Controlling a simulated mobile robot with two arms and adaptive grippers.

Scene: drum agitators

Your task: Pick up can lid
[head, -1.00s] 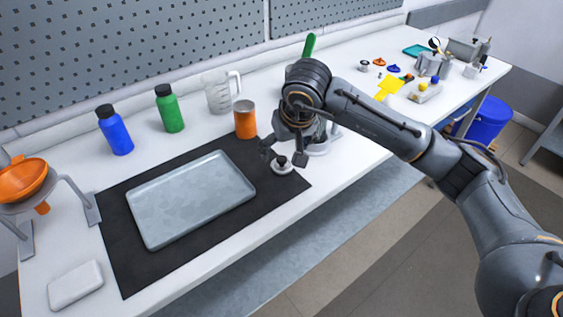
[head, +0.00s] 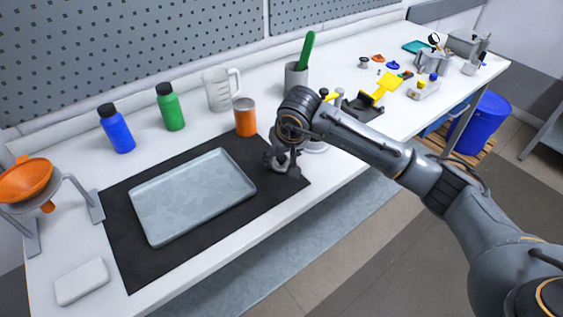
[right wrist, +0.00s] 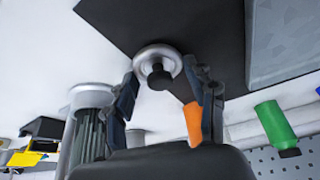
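The can lid, a pale round disc with a black knob, shows in the right wrist view (right wrist: 146,56). It lies on the black mat (head: 124,247), and in the head view my gripper hides it. My right gripper (head: 282,168) is low over the mat's right end. In the right wrist view the right gripper (right wrist: 160,75) is open, with one finger on each side of the knob. I cannot tell whether either finger touches it. My left gripper is not in view.
A grey tray (head: 190,196) lies on the mat, left of my right gripper. An orange canister (head: 245,121) stands behind it. A metallic cylinder (right wrist: 92,97) stands close by in the wrist view. Bottles, a clear jug (head: 217,92) and an orange funnel (head: 26,180) stand farther left.

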